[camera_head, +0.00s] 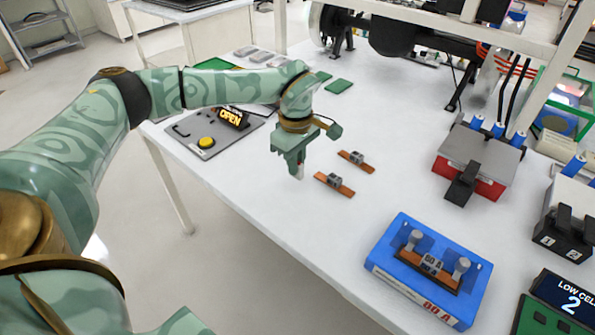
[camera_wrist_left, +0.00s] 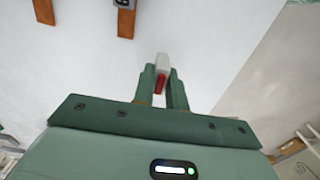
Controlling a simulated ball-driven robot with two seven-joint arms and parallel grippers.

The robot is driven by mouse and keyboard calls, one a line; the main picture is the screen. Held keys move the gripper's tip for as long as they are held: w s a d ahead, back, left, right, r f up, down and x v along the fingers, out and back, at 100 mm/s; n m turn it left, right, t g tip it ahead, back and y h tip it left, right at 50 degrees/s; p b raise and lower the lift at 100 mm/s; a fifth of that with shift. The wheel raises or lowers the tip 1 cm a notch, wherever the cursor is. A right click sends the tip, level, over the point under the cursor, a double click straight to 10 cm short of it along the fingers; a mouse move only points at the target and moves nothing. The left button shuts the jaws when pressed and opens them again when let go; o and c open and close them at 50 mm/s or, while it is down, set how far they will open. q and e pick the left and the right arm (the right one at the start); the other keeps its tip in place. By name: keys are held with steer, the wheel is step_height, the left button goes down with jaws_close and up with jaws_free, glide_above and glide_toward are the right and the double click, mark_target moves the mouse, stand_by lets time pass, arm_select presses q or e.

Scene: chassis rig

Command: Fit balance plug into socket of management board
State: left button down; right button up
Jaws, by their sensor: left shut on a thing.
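My left gripper (camera_head: 296,167) points down above the white table, left of two copper-coloured strips. It is shut on a small white and red plug (camera_wrist_left: 162,70), which sticks out past the fingertips in the left wrist view. In the head view only the plug's pale end (camera_head: 299,173) shows below the fingers. A green board (camera_head: 535,322) is cut off at the bottom right corner of the head view, beside a display reading LOW CELL 2 (camera_head: 568,298). It may be the management board; no socket can be made out. My right gripper is not in view.
Two copper strips with grey bodies (camera_head: 334,184) (camera_head: 356,160) lie near the gripper. A blue 80 A fuse box (camera_head: 385,257) stands in front right, a red and grey block (camera_head: 480,160) behind it. A panel with a yellow button (camera_head: 206,142) lies left. The white table (camera_head: 290,235) has free room between.

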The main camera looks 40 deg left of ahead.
arm_select(q)
step_height(320, 180, down, 3)
steer(key=shift+r+b, duration=0.15)
steer(key=shift+b, duration=0.15)
steer(key=shift+r, duration=0.15)
steer(key=c, duration=1.4)
jaws_free()
